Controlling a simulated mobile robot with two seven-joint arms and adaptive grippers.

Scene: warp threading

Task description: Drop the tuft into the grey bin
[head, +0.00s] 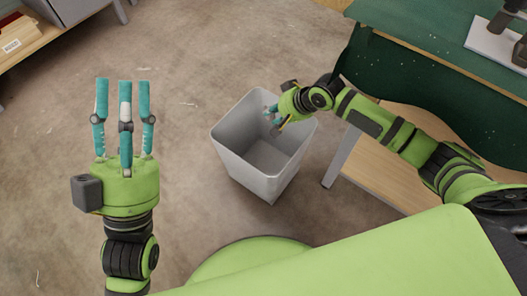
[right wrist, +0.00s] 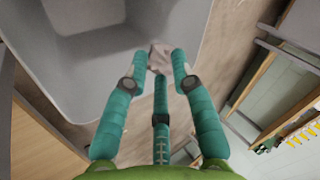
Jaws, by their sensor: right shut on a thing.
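The grey bin (head: 240,168) stands on the floor in the middle of the head view, open at the top and apparently empty. Its grey wall (right wrist: 100,62) fills the upper left of the right wrist view. My right gripper (head: 271,114) is over the bin's far right rim. In the right wrist view it is shut on a small pale pinkish tuft (right wrist: 158,57) at the fingertips. I cannot make the tuft out clearly in the head view. My left gripper (head: 124,86) is open and empty, well left of the bin.
A green-draped table (head: 425,62) with a lower wooden shelf (head: 385,165) and a grey leg (head: 343,155) stands close to the bin's right. A wooden shelf unit (head: 45,45) is at the upper left. The concrete floor left of the bin is clear.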

